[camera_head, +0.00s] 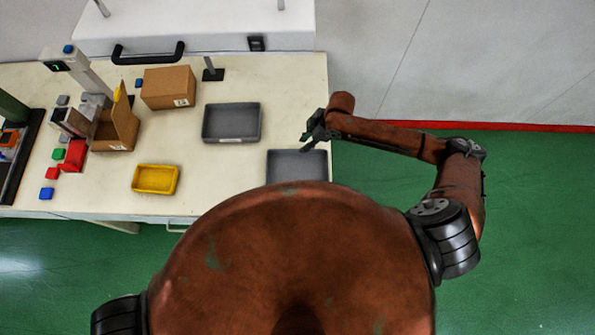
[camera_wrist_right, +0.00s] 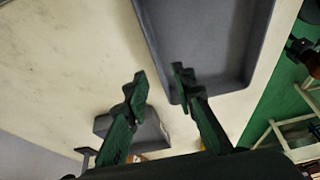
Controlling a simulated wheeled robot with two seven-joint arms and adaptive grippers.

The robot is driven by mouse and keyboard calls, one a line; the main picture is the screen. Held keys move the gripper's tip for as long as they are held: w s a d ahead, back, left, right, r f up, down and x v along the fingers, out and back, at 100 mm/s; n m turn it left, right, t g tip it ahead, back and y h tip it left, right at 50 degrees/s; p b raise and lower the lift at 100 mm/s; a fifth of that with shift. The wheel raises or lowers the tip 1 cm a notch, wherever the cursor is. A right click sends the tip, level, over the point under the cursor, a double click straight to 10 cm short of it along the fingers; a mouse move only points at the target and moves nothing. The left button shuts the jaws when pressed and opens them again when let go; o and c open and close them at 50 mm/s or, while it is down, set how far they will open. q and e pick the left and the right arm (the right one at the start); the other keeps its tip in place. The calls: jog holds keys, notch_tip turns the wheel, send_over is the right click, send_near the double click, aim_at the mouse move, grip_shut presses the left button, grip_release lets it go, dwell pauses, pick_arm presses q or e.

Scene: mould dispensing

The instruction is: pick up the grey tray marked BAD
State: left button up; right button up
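Two grey trays are on the table. One grey tray (camera_head: 231,122) lies flat right of the middle, with a pale label on its front edge too small to read. The other grey tray (camera_head: 296,165) is nearer me at the table's right edge, partly hidden by my body. I cannot tell which is marked BAD. My right gripper (camera_head: 309,141) is above the table's right edge, just beyond the nearer tray. In the right wrist view my right gripper (camera_wrist_right: 160,82) is open and empty, with a large grey tray (camera_wrist_right: 205,35) beyond its fingertips. My left gripper is out of view.
On the table (camera_head: 210,180) stand a yellow tray (camera_head: 156,179), a closed cardboard box (camera_head: 168,87), an open box (camera_head: 116,130) and a small stand (camera_head: 212,70). Several coloured blocks and a device (camera_head: 75,65) are at the left. Green floor is clear at right.

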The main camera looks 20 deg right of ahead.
jog(key=x, duration=0.7)
jog(key=shift+w+f, duration=0.1)
jog(key=shift+w, duration=0.25)
jog(key=shift+c, duration=0.7)
grip_shut()
